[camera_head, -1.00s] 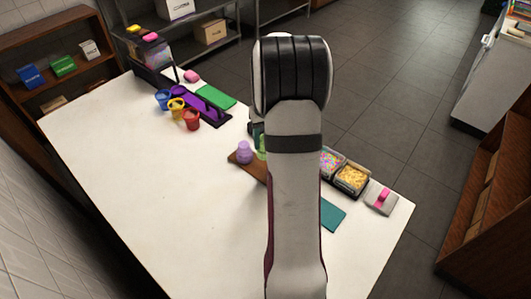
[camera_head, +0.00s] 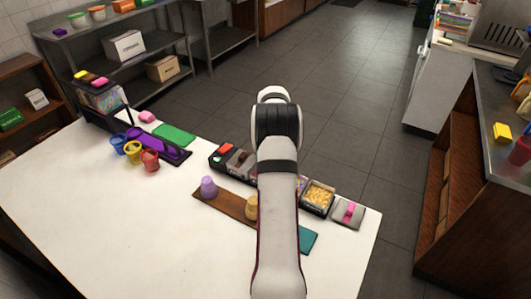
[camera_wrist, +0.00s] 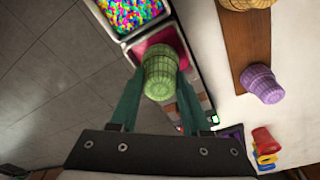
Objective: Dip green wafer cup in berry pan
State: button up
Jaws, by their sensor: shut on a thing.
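In the wrist view the green wafer cup (camera_wrist: 160,73) is held between the two teal fingers of my gripper (camera_wrist: 158,88), which is shut on it. The cup appears over the berry pan (camera_wrist: 150,40), a metal-rimmed pan with pink-red contents, and covers part of it. I cannot tell the height between the cup and the berries. In the head view my arm hides the gripper, the green cup and most or all of the berry pan.
A purple cup (camera_head: 208,187) and a tan cup (camera_head: 251,207) stand on a brown board (camera_head: 228,207). A sprinkle pan (camera_wrist: 128,12) adjoins the berry pan. A yellow topping pan (camera_head: 318,196) and small coloured buckets (camera_head: 133,150) are on the white table (camera_head: 120,230).

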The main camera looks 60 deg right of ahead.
jog(key=shift+f, duration=0.2)
jog(key=shift+f, duration=1.05)
dwell(0.7)
jog(key=shift+r, duration=2.05)
jog(key=shift+r, duration=2.25)
